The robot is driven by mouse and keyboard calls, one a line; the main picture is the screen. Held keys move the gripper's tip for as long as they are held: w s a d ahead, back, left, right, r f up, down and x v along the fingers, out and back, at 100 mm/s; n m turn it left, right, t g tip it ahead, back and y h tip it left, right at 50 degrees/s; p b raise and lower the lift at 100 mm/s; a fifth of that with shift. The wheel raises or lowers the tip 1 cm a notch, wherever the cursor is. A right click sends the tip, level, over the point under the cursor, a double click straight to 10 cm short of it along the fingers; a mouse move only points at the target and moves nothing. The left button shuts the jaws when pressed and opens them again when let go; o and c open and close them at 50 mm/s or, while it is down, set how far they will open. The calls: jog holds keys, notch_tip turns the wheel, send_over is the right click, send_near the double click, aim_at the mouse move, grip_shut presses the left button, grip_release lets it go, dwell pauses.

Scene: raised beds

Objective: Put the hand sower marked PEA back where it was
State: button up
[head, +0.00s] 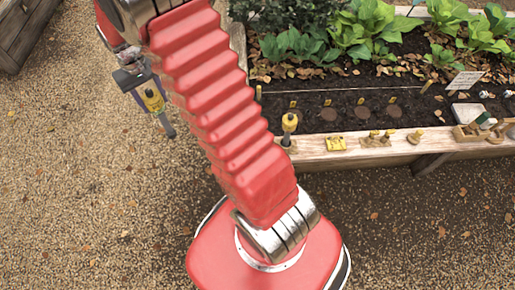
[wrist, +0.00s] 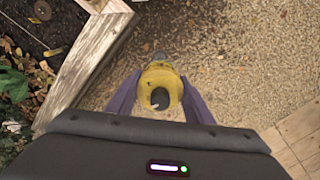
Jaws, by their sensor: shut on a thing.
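My gripper (head: 146,92) hangs at the left of the head view, over the gravel and clear of the raised bed. It is shut on a yellow hand sower (head: 155,102) with a dark lower end, held slightly tilted. In the wrist view the same sower (wrist: 160,80) sits between my purple fingers, seen from its top with a dark round spot. No marking on it is readable. A second yellow hand sower (head: 290,122) stands upright at the bed's wooden edge, its dark end down; its marking is not readable either.
Dark round patches (head: 328,114) with yellow tags lie in the soil. Gravel (head: 80,190) is open at left.

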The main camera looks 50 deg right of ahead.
jog(key=s+d+f+m, duration=0.5)
jog(key=s+d+f, duration=0.2)
jog(key=s+d, duration=0.4)
jog(key=s+d+f+m, duration=0.5)
jog(key=s+d, duration=0.7)
jog(key=d, duration=0.3)
jog(key=shift+d+f, duration=0.15)
jog(key=shift+f, duration=0.85)
jog(key=shift+f, duration=2.9)
jog(key=shift+f, duration=2.1)
